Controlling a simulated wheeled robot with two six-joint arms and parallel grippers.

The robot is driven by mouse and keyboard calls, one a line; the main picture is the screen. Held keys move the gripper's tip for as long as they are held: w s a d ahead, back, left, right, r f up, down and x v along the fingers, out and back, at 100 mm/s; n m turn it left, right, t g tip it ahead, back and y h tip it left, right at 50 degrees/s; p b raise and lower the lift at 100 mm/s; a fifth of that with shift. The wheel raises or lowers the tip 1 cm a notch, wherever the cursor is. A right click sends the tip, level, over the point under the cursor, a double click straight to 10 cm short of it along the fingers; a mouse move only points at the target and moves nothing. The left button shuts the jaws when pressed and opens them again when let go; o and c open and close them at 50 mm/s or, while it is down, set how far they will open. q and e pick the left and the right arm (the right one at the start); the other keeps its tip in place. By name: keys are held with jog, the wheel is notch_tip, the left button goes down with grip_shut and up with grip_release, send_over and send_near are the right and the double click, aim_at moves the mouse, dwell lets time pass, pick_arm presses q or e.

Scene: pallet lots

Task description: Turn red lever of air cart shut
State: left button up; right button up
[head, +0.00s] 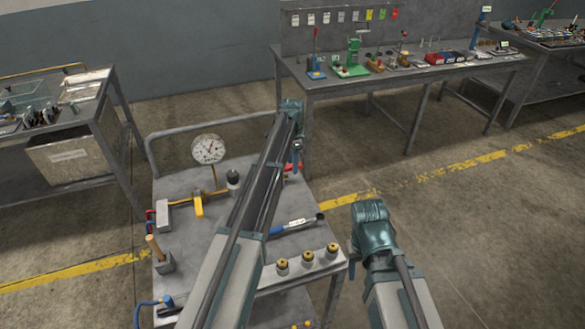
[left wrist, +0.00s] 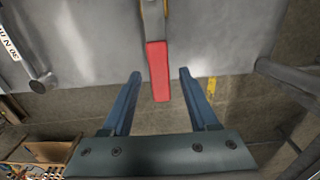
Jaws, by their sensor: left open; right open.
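The air cart (head: 222,255) stands in front of me with a round dial gauge (head: 209,149) on its top. The red lever (head: 291,167) shows as a small patch at the cart's far right, mostly hidden by my left arm. In the left wrist view the red lever (left wrist: 158,72) hangs from a brass-coloured part, its free end between my open left fingers (left wrist: 160,76), with gaps on both sides. In the head view my left gripper (head: 297,155) is above the lever, partly hidden. My right gripper (head: 352,258) is to the right of the cart, its fingers mostly hidden.
On the cart are a yellow-handled valve (head: 198,206), a hammer (head: 162,258), a labelled wrench (head: 293,225) and several brass fittings (head: 307,256). A tool bench (head: 420,75) stands behind, and a shelf cart (head: 70,153) at the left. Floor at the right is clear.

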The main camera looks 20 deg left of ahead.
pick_arm(q)
jog(key=shift+c, duration=0.3)
grip_shut()
dwell(1.2)
